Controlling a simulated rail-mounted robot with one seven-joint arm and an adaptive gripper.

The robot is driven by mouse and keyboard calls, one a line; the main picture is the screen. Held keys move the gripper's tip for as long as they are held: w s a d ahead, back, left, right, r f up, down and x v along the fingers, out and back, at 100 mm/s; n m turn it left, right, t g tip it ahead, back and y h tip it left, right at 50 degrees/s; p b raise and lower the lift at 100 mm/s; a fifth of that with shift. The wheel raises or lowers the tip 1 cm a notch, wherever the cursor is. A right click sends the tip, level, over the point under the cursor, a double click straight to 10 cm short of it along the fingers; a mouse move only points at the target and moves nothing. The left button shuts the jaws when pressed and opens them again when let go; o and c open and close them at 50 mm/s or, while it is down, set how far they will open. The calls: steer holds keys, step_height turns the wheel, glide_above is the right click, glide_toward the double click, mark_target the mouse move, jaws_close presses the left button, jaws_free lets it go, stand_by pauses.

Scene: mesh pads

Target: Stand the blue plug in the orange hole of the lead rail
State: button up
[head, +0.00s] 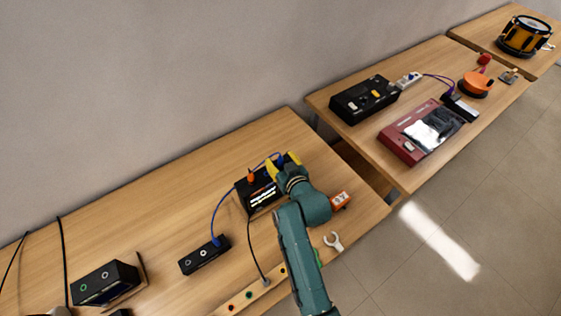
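The lead rail (257,291) is a pale strip at the front edge of the near table, partly behind my arm. Small coloured holes show along it, too small to be sure which is orange. A grey plug on a black cable stands in it. A blue cable runs from a blue plug (217,241) in a small black box up to a larger black device. My gripper (281,161) is over the back right of that device, its yellow fingers spread apart. A bit of blue shows between or behind the fingers; I cannot tell whether it is a plug they touch.
The black device (248,190) carries an orange plug (251,176). The small black box (203,256) lies left of it.

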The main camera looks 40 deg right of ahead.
jaws_close()
